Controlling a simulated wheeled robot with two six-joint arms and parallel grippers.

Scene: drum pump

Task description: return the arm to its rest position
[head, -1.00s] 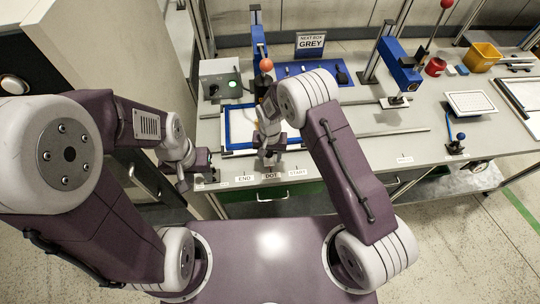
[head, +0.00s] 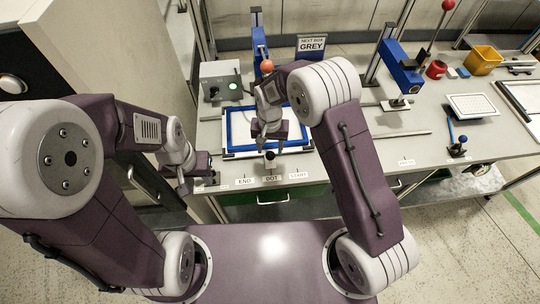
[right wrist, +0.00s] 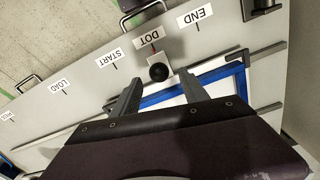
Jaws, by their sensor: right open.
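My right gripper (head: 270,148) hangs over the front part of the blue-framed tray (head: 229,128) on the bench. In the right wrist view my right gripper (right wrist: 160,92) has its two fingers spread with nothing between them. A black round knob (right wrist: 158,72) on a pale plate by the DOT label lies just beyond the fingertips, apart from them in the picture.
An orange ball (head: 266,66) tops a lever nearby. A tall cabinet (head: 95,50) is close on the left.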

